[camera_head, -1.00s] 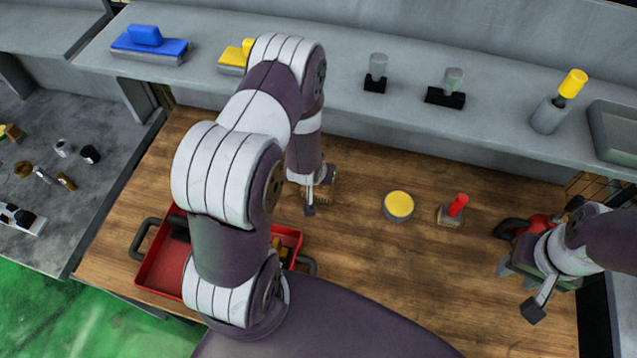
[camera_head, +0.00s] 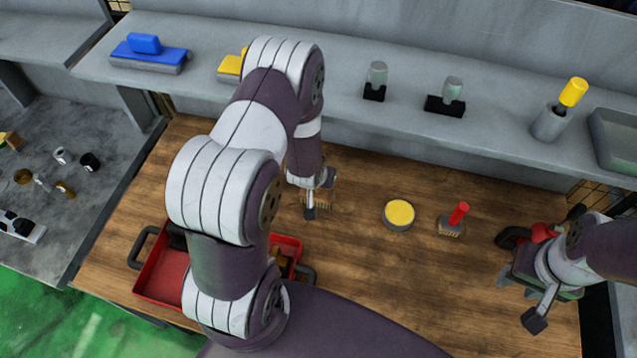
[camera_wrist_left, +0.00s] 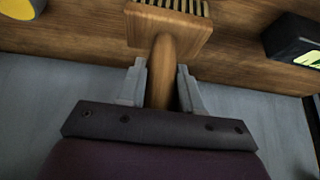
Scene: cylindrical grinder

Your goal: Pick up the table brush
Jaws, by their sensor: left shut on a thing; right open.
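The table brush is wooden, with a round handle and a block head with bristles. In the left wrist view the brush (camera_wrist_left: 172,28) has its handle between the two fingers of my left gripper (camera_wrist_left: 160,80), which is shut on it. In the head view my left gripper (camera_head: 312,185) is over the back of the wooden table, and the brush (camera_head: 321,199) shows partly behind it, bristles down. I cannot tell whether the bristles touch the table. My right gripper (camera_head: 519,280) is open at the right end of the table, and no object shows between its fingers.
A yellow-topped round tin (camera_head: 399,214) and a red-handled brush (camera_head: 454,219) stand on the table (camera_head: 370,280), right of my left gripper. A red tray (camera_head: 158,279) lies front left, partly behind my left arm. The grey shelf (camera_head: 330,95) behind holds several tools.

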